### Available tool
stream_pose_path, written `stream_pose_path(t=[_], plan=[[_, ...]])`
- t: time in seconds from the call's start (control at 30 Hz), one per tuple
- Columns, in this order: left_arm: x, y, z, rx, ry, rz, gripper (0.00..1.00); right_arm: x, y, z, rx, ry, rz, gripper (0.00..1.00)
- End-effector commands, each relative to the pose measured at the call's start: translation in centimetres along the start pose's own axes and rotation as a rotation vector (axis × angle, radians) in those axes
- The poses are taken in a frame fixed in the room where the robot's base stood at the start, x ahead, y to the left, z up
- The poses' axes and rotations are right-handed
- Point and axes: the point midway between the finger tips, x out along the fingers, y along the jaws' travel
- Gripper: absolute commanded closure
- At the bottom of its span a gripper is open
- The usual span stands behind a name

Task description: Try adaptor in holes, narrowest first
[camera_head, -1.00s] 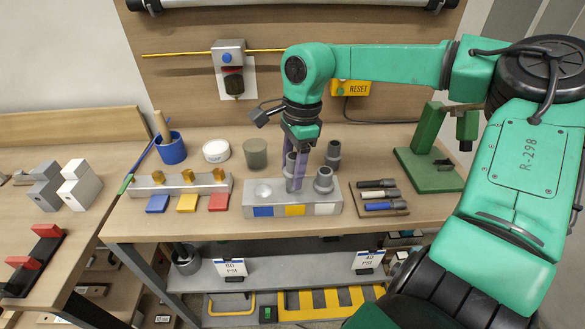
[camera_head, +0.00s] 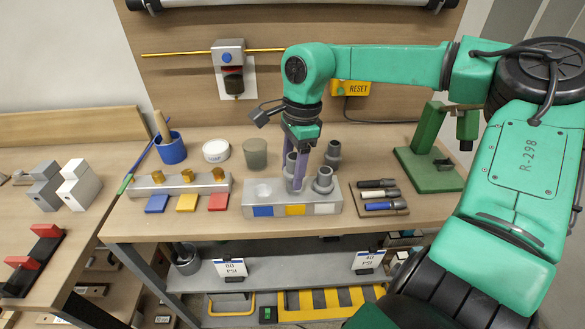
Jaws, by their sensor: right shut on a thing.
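My right gripper (camera_head: 298,180) points down over the middle of a grey block (camera_head: 250,207). Its purple fingers are shut on a grey adaptor (camera_head: 290,163), which stands upright at the block's middle, by the yellow label (camera_head: 295,210). The fingers partly cover it, and how deep it sits in a hole is hidden. A round hole (camera_head: 263,190) shows open at the block's left, by the blue label (camera_head: 263,211). Another grey adaptor (camera_head: 323,180) stands at the right, by the white label (camera_head: 325,209). A third grey fitting (camera_head: 333,155) stands behind the block. My left gripper is not in view.
A metal bar with brass pieces (camera_head: 178,185) lies left of the block, with coloured tiles in front. A white tub (camera_head: 216,151) and grey-green cup (camera_head: 255,154) stand behind. Right are a tool tray (camera_head: 380,197) and a green press (camera_head: 425,155).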

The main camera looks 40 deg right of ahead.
Motion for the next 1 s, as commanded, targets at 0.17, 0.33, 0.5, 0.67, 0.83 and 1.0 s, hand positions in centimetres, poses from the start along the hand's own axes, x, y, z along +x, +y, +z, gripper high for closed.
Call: stream_pose_path(t=[0.17, 0.33, 0.5, 0.67, 0.83, 1.0], plan=[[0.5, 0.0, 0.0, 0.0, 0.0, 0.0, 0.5, 0.6, 0.0, -0.1, 0.0, 0.0, 0.001, 0.97], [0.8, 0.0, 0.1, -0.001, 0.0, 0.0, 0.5, 1.0, 0.0, -0.1, 0.0, 0.0, 0.001, 0.97], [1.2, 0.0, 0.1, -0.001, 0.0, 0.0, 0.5, 1.5, 0.0, -0.2, 0.0, 0.0, 0.001, 0.97], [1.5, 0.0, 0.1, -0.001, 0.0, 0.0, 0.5, 1.9, 0.0, -0.2, 0.0, 0.0, 0.001, 0.97], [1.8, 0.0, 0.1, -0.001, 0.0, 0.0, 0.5, 2.3, 0.0, -0.3, 0.0, 0.0, 0.001, 0.97], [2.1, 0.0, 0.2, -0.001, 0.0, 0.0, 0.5, 2.7, 0.0, -0.3, 0.0, 0.0, 0.001, 0.97]])
